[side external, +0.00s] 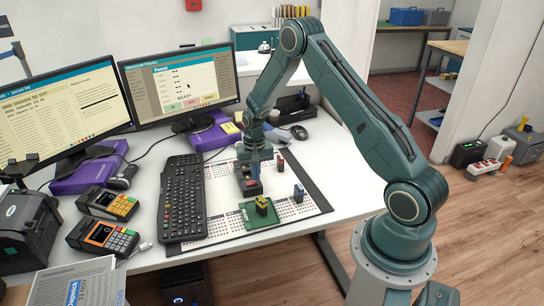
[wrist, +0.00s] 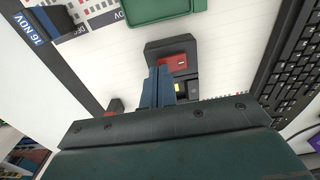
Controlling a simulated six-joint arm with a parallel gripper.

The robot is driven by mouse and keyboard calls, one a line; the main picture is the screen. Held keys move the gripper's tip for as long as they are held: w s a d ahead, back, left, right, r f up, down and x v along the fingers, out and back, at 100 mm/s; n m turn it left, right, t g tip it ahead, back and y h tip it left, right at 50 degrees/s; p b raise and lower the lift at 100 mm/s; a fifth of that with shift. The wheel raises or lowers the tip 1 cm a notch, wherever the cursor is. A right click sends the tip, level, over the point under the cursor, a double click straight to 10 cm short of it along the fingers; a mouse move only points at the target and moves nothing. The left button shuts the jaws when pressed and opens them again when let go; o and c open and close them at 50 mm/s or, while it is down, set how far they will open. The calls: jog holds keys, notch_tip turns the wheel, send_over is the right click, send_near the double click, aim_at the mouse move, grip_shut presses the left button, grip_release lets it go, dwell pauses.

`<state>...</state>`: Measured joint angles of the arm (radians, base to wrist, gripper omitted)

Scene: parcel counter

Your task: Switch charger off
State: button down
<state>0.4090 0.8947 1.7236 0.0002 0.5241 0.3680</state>
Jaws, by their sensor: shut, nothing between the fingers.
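A dark grey unit (side external: 251,190) with a red top part sits on the printed white mat. In the wrist view the same unit (wrist: 154,50) shows a red rocker (wrist: 172,63) with a small light mark on it, and a dark part with a yellow patch beside my fingers. No label naming it a charger is readable. My gripper (side external: 254,172) points down over the unit. In the wrist view its blue fingers (wrist: 159,72) are together and empty, their tips at the left edge of the red rocker. I cannot tell whether they touch it. The fingers hide part of the unit.
A green tray (side external: 247,222) holds a yellow and black item (side external: 262,205). A blue block (side external: 298,194) and a small dark and red block (side external: 281,164) stand nearby. A keyboard (side external: 182,198) lies left of the mat (side external: 222,222). Two card terminals (side external: 108,204) stand farther left.

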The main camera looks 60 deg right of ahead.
jog(key=shift+f, duration=0.5)
dwell(0.6)
notch_tip(320, 180, up, 8)
jog(key=shift+f, duration=0.15)
dwell(6.4)
